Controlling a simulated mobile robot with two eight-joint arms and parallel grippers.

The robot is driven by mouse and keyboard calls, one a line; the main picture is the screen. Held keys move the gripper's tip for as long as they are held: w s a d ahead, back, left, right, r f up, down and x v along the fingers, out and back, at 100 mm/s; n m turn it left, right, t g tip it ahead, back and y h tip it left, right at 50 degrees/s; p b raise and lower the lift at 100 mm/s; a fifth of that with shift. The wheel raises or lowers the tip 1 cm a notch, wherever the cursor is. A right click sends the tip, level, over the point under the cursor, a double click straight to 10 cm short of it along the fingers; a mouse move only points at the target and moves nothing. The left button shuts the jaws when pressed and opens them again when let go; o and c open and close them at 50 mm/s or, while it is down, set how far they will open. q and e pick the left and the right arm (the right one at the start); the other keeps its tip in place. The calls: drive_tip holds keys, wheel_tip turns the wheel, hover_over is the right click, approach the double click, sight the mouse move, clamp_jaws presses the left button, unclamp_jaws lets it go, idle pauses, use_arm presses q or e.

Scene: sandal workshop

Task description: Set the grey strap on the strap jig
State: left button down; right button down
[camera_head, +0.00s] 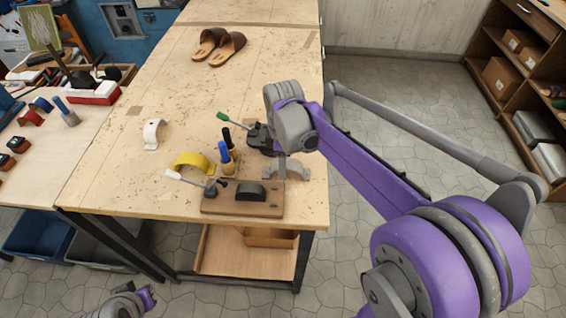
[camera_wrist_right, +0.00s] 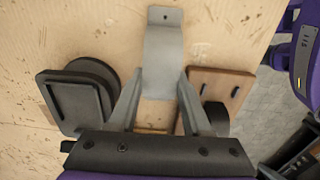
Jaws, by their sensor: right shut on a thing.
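The grey strap (camera_wrist_right: 163,58) is a bent band with a small hole in its flat end. My right gripper (camera_wrist_right: 160,88) is shut on it, with one finger on each side. In the head view the grey strap (camera_head: 297,170) shows under my right wrist, close to the table's right edge. The strap jig (camera_head: 243,207), a wooden board with a black rounded block and a white-handled clamp, lies just left of and nearer than the strap. The jig's board (camera_wrist_right: 208,82) also shows right of the strap, apart from it. My left gripper is not visible, only a bit of that arm.
A black fixture (camera_head: 260,136) with a green handle stands behind the strap. Blue and black upright tools (camera_head: 226,152), a yellow strap (camera_head: 193,160) and a white strap (camera_head: 153,133) are left of it. Brown sandals (camera_head: 219,47) lie at the back. The middle of the table is clear.

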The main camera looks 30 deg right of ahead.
drive_tip(key=c, duration=0.6)
unclamp_jaws()
drive_tip(key=shift+f, duration=0.1)
drive_tip(key=shift+r, duration=0.2)
wheel_tip(320, 180, up, 12)
